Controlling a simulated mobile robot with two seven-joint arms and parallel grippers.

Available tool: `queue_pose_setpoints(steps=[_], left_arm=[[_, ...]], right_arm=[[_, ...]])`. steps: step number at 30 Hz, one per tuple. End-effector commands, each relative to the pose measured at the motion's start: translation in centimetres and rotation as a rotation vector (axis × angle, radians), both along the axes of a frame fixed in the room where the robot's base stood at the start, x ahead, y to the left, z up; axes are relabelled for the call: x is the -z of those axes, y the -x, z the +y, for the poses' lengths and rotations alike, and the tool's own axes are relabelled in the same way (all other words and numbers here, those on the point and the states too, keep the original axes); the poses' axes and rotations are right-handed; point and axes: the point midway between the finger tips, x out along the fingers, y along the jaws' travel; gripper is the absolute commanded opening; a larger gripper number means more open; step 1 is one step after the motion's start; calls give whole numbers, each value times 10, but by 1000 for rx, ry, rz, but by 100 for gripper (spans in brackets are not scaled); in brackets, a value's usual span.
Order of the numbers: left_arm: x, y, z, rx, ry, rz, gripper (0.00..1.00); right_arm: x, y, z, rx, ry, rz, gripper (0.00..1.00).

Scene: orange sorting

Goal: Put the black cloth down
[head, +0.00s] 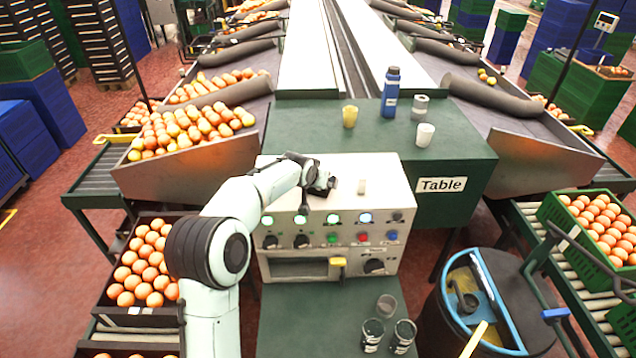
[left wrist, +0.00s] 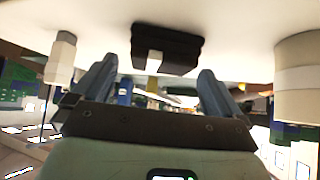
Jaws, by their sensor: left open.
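My left gripper (head: 322,180) is over the top of the white control box (head: 285,170). In the left wrist view its two fingers (left wrist: 156,66) are spread apart, with nothing seen clamped between them. A dark, block-like thing with a pale patch, perhaps the folded black cloth (left wrist: 183,46), lies against the white surface just beyond the fingertips. In the head view I cannot clearly separate it from the dark gripper. The green table (head: 300,118) with a "Table" label stands behind the box. My right gripper is not in view.
A yellow cup (head: 350,116), a blue bottle (head: 390,92), a grey container (head: 420,106) and a white cup (head: 425,134) stand on the table. Several glasses (head: 372,335) stand in front.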

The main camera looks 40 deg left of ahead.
Motion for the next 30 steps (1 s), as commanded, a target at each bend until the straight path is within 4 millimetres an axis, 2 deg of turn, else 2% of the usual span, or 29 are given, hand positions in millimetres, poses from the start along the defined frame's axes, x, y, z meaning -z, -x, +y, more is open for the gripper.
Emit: queue_pose_setpoints(steps=[1,6,13,19,30], left_arm=[[-5,10,-2,0,-2,0,100],[-33,35,-11,-1,-1,-1,100],[-59,57,-20,-1,-1,0,100],[-67,64,-22,-1,-1,2,100],[-67,63,-22,-1,1,2,100]], right_arm=[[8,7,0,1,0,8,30],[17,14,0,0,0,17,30],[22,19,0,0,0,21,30],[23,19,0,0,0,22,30],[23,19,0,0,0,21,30]])
